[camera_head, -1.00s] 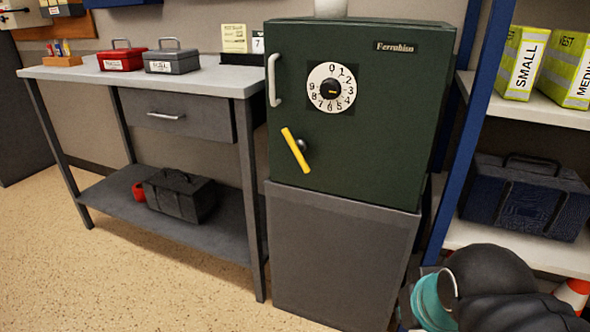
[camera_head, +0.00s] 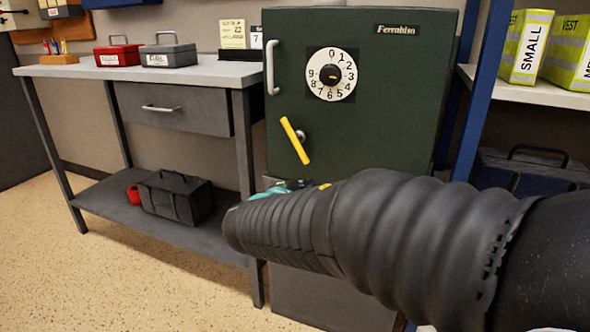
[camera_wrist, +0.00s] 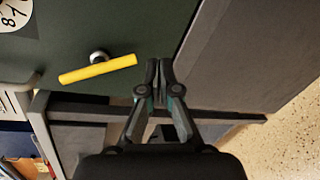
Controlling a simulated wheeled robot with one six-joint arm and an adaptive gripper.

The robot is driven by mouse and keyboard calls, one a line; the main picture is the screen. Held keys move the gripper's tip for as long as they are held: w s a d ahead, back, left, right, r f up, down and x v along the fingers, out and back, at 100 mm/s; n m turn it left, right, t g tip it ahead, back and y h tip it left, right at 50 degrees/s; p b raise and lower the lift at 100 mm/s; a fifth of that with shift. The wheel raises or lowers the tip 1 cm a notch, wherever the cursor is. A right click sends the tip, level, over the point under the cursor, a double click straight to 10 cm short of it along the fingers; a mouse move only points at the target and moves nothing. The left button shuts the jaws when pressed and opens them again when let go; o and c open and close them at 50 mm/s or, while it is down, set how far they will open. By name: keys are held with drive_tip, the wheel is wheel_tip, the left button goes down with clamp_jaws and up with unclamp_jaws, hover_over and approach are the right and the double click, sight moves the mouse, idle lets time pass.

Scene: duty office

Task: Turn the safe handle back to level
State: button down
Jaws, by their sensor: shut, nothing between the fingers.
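The yellow safe handle (camera_head: 295,140) is on the front of the dark green safe (camera_head: 390,120). In the head view it is tilted steeply, its upper end leaning left. It also shows in the wrist view (camera_wrist: 97,69), on its round grey hub. My gripper (camera_wrist: 159,62) is shut and empty in the wrist view, to the right of the handle and apart from it. In the head view my dark arm crosses in front of the safe's lower part, and the fingertips are hidden behind it.
A grey workbench (camera_head: 190,76) with a red box (camera_head: 119,55) and a grey box (camera_head: 168,55) stands left of the safe. A blue-framed shelf (camera_head: 530,92) stands at right. Floor at left is clear.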

drive_tip(key=w+a+n+t+y, duration=0.1)
drive_tip(key=a+n+t+y, duration=0.1)
drive_tip(key=a, duration=0.6)
drive_tip(key=shift+w+a+n, duration=0.15)
drive_tip(key=shift+w+n, duration=0.25)
drive_tip(key=shift+n, duration=0.3)
drive_tip(key=shift+f, duration=0.1)
drive_tip(key=x, duration=0.9)
drive_tip(key=shift+w, duration=0.4)
drive_tip(key=shift+d+r, duration=0.3)
drive_tip(key=shift+d, duration=0.1)
drive_tip(key=shift+s+d+r, duration=0.4)
drive_tip(key=shift+s+d, duration=0.05)
drive_tip(key=shift+d, duration=0.15)
drive_tip(key=shift+s+d+r, duration=0.4)
drive_tip(key=shift+d, duration=0.2)
drive_tip(key=shift+a, duration=0.1)
